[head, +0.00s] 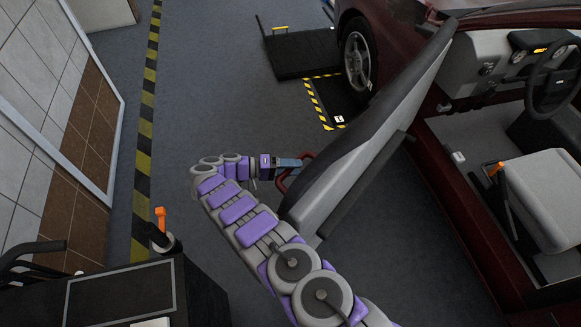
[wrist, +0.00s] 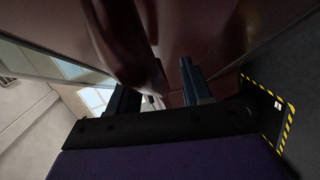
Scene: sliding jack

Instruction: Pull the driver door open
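The dark red car's driver door (head: 365,135) stands swung wide open, its grey inner panel facing the cabin. A red door handle (head: 292,176) shows at its outer side. My gripper (head: 297,162) is at this handle, reaching from the left. In the wrist view, its two blue fingers (wrist: 160,92) stand apart. The dark red handle (wrist: 128,45) runs close to the left finger and partly into the space between them. A gap shows beside the right finger. Whether a finger touches the handle is hard to tell.
The open doorway shows a grey seat (head: 550,195) and a steering wheel (head: 552,85). A black ramp plate (head: 302,55) and yellow-black floor marking (head: 320,105) lie near the front wheel (head: 358,60). A tiled wall (head: 55,110) and dark cart (head: 120,290) are left. Floor between is clear.

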